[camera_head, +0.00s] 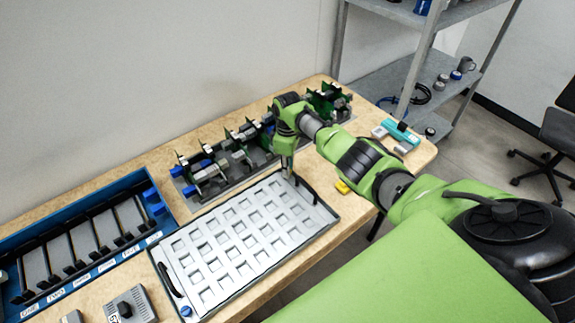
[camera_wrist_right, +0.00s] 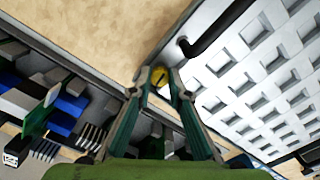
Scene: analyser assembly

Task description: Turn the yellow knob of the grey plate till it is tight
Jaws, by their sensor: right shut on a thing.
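The grey plate (camera_head: 255,238), pale with rows of square openings, lies on the table; it fills the right side of the right wrist view (camera_wrist_right: 228,70). The yellow knob (camera_wrist_right: 158,75) shows between the fingertips in the right wrist view, by the plate's edge near a black handle (camera_wrist_right: 215,30). My right gripper (camera_head: 288,172) points down at the plate's far edge and hides the knob in the head view. Its fingers (camera_wrist_right: 158,82) are shut on the yellow knob. My left gripper is in neither view.
A rack with green boards and clamps (camera_head: 215,178) stands behind the plate, close to my right gripper. A blue tray with labelled slots (camera_head: 100,205) is at left. A small yellow object (camera_head: 342,187) and a teal device (camera_head: 400,133) lie at right.

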